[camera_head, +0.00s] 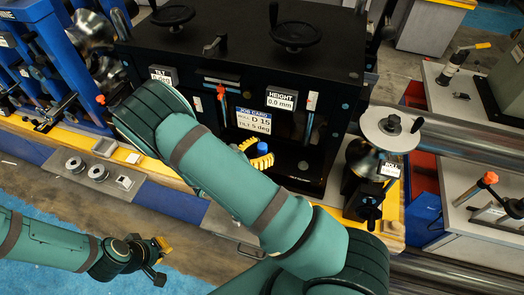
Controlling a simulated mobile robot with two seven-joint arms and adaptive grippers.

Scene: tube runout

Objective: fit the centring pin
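I cannot make out the centring pin for certain. Two round metal pieces (86,169) sit on a grey plate (143,194) at the left, beside a small pale square. My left gripper (157,258) is over the floor at the lower left, below that plate, with a yellow part showing; it appears empty. My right arm crosses the middle of the view. My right gripper (259,154) seems to be the yellow-tipped part in front of the black machine (330,50), mostly hidden behind that arm. Whether it holds anything cannot be seen.
A job card (253,121) reads D 15 and tilt 5 deg; a height sign (282,99) reads 0.0 mm. A handwheel (390,129) stands right of the machine. Long metal tubes (450,151) run to the right. Blue roller stands (45,55) are at the left.

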